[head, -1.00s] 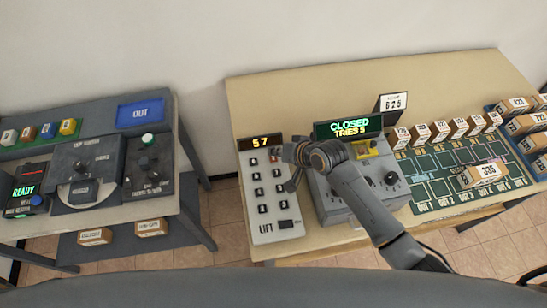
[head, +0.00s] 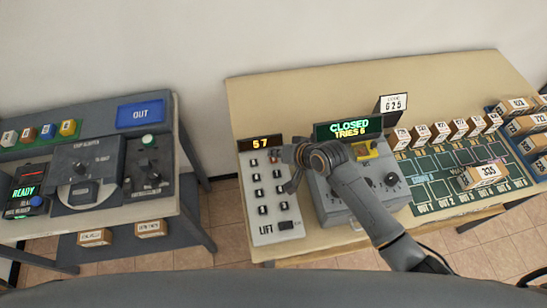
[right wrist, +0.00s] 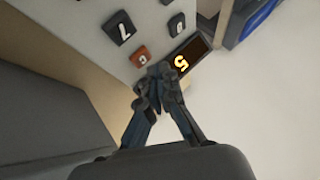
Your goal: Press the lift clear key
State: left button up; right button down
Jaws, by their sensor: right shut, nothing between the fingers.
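The lift keypad (head: 285,229) is a pale grey panel with black keys and an amber display (head: 260,143) reading 57. In the right wrist view, an orange key (right wrist: 140,57), likely the clear key with a C-like mark, lies beside a black key (right wrist: 119,27) and near the display (right wrist: 190,53). My right gripper (head: 284,154) is shut and empty over the upper right of the keypad. In the right wrist view its fingertips (right wrist: 159,70) appear just beside the orange key; I cannot tell whether they touch it. My left gripper is out of view.
A grey console (head: 337,208) with a green CLOSED display (head: 348,128) stands right of the keypad, under my right arm. Numbered boxes and a green sorting board (head: 425,191) lie farther right. A separate table (head: 172,120) with controls stands left, across a floor gap.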

aim_at(276, 160)
jog(key=shift+f, duration=0.45)
jog(key=shift+f, duration=0.45)
dwell(0.8)
jog(key=shift+r, duration=0.15)
jog(key=shift+r+p, duration=0.7)
jog(key=shift+p, duration=0.05)
notch_tip(276, 160, up, 3)
jog(key=p, duration=0.3)
jog(key=shift+f, duration=0.1)
jog(key=shift+r+p, duration=0.65)
jog(key=shift+r, duration=0.55)
